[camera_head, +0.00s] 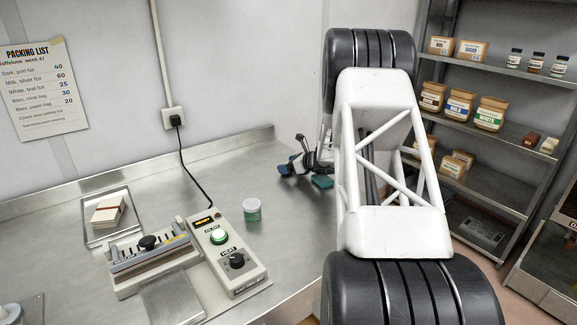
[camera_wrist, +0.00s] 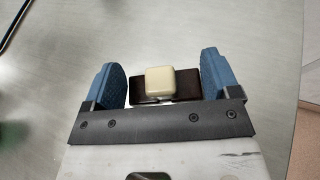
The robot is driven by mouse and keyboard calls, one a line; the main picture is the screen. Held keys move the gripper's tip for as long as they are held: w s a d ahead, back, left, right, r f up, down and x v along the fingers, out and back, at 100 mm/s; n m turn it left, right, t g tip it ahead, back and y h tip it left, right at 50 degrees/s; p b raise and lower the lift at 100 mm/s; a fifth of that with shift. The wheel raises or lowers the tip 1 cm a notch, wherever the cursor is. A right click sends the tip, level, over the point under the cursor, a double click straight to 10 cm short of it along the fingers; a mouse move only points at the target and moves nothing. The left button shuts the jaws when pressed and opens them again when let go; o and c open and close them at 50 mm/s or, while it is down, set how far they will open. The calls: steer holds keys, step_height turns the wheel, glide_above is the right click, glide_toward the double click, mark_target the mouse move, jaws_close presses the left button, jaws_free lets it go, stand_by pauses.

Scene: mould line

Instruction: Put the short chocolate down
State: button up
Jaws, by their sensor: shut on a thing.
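My gripper (camera_wrist: 163,75) is shut, its two blue finger pads on either side of a dark brown piece (camera_wrist: 187,83). A cream, rounded square block (camera_wrist: 160,80) shows in front of the middle of this piece. I cannot tell whether the two are one chocolate or separate pieces. In the head view my gripper (camera_head: 297,163) is small, at the far right part of the metal bench (camera_head: 185,178), partly hidden by my white arm. The held piece is not clear there, and I cannot tell its height above the bench.
A green jar (camera_head: 252,211), a control box (camera_head: 228,250) with a lit green button, a slotted grey device (camera_head: 150,258) and a tray (camera_head: 92,236) with a banded stack stand to the left. Shelves (camera_head: 470,140) stand right.

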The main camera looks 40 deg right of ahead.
steer(key=shift+f, duration=0.2)
steer(key=o, duration=0.8)
steer(key=shift+r, duration=0.1)
steer(key=shift+s+d+r, duration=0.15)
steer(key=shift+s+r, duration=0.05)
steer(key=shift+s, duration=0.15)
steer(key=v, duration=1.1)
